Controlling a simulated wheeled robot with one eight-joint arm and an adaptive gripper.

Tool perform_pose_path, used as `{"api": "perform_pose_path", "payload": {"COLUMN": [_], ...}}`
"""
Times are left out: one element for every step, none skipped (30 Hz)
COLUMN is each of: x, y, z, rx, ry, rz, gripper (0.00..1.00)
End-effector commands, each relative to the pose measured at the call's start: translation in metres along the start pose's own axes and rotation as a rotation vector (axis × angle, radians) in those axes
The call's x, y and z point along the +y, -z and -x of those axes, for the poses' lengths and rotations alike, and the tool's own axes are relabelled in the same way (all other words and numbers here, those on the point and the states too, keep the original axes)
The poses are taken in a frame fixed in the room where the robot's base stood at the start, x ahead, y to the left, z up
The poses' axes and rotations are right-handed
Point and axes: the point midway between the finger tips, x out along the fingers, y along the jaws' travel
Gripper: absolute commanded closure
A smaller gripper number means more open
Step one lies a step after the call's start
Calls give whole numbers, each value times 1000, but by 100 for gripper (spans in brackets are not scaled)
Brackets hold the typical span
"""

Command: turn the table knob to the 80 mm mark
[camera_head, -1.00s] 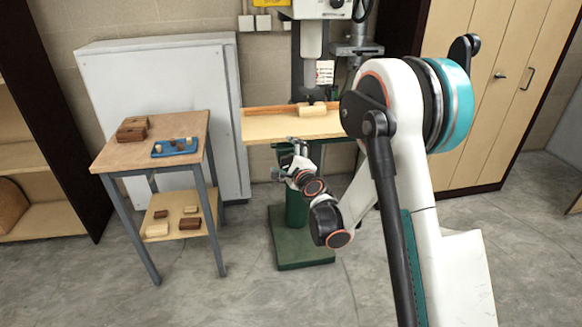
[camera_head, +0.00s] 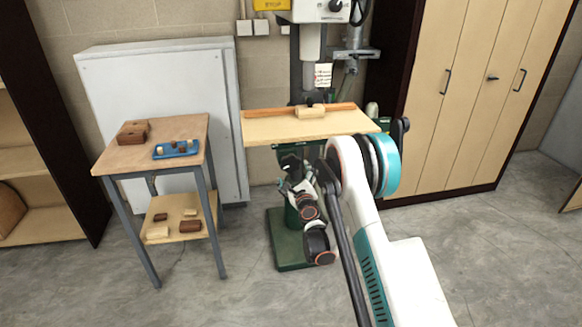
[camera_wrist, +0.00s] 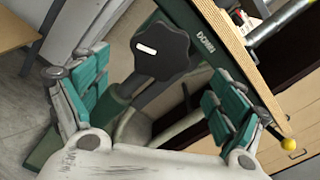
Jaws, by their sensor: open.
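The table knob (camera_wrist: 163,48) is a black lobed knob with a white mark on its face. In the wrist view it sits ahead of and between the two open green-padded fingers of my gripper (camera_wrist: 157,100), and I see no contact. In the head view my gripper (camera_head: 292,172) is below the front edge of the drill press table (camera_head: 300,127), by the green column; the knob is hard to tell apart from it there. The word "DOWN" shows on the green edge beside the knob. I cannot make out the 80 mm mark.
A wooden block (camera_head: 310,112) lies on the drill table by an orange fence (camera_head: 270,112). A small side table (camera_head: 125,158) with a blue tray (camera_head: 176,150) stands left. A yellow-tipped lever (camera_wrist: 288,144) lies right of my gripper. Floor is clear between.

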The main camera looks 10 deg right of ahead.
Motion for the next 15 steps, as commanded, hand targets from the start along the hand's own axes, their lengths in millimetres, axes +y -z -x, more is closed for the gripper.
{"api": "perform_pose_path", "payload": {"x": [2, 2, 2, 2, 2, 2, 2, 2, 2, 2, 1, 1, 1, 1, 1], "y": [3, 2, 2, 2, 2, 2, 2, 2, 2, 2, 2, 1, 1, 1, 1], "z": [-11, -17, -25, -30, -36, -42, -47, -52, -57, -61, -64, -68, -70, -72, -74], "rx": [0, 0, 0, 0, 0, 0, 0, 0, 0, 0, 0, 0, 0, 0, 0], "ry": [0, 0, 0, 0, 0, 0, 0, 0, 0, 0, 0, 0, 0, 0, 0], "rz": [1, 1, 1, 1, 1, 1, 1, 1, 1, 1, 1, 1, 1, 1, 1], "gripper": [11, 11, 11, 11, 11, 11, 11, 11, 11, 11, 11, 11, 11, 11, 11]}}
